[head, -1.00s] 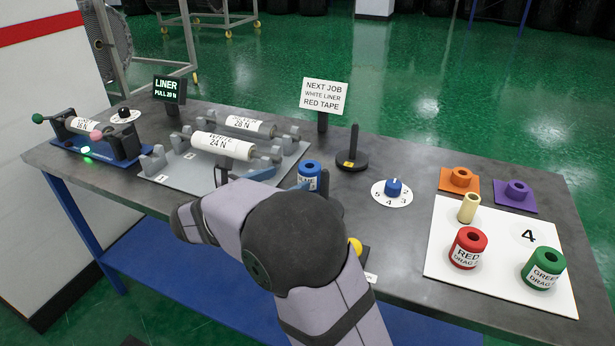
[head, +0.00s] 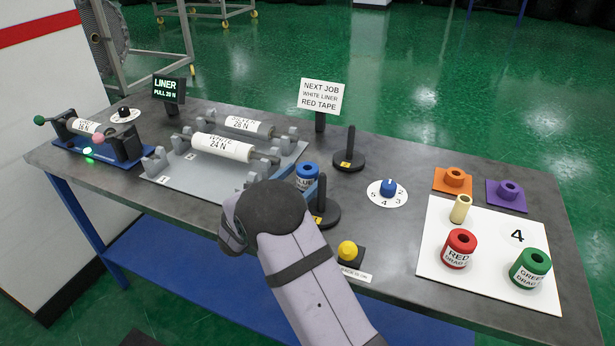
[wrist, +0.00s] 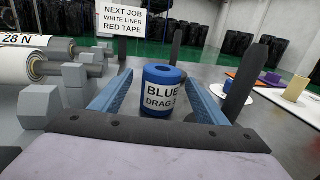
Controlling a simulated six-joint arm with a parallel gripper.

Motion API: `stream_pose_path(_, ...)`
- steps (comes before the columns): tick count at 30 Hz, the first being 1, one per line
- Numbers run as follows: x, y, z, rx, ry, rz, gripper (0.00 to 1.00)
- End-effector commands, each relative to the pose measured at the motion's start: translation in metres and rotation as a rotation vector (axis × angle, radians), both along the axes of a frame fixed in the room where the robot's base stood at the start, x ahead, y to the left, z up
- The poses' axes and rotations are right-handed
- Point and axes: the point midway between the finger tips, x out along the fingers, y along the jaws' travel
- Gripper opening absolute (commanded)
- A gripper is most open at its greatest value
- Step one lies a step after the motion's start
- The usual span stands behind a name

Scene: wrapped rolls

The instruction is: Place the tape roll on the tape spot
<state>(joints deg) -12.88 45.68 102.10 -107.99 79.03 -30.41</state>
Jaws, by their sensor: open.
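The blue tape roll (head: 307,178), labelled BLUE, stands upright beside a black post stand (head: 322,190). In the wrist view the blue roll (wrist: 160,92) sits between the two blue fingers of my gripper (wrist: 160,78), which is open with gaps on both sides. In the head view my arm hides most of the gripper. A red tape roll (head: 460,250) and a green tape roll (head: 531,268) stand on a white board (head: 490,287) at right. A second black post stand (head: 350,150) is bare, farther back. The sign (head: 320,95) reads white liner, red tape.
The near post (wrist: 239,82) rises close to my right finger. Liner rollers (head: 222,147) lie on a grey rack at left. A yellow button (head: 347,250) and a blue dial (head: 388,187) are near. A small beige roll (head: 461,208) stands on the board.

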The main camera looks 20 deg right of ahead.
Motion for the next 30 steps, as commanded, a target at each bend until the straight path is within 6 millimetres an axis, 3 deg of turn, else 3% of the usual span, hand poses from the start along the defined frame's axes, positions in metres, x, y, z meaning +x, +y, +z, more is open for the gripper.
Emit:
stream_pose_path(11, 0.009, -0.016, 0.003, -0.001, 0.002, -0.003, 0.68)
stream_pose_path(21, 0.030, -0.049, 0.006, 0.000, 0.002, -0.003, 0.68)
stream_pose_path(30, 0.034, -0.054, 0.005, 0.000, 0.002, -0.002, 0.68)
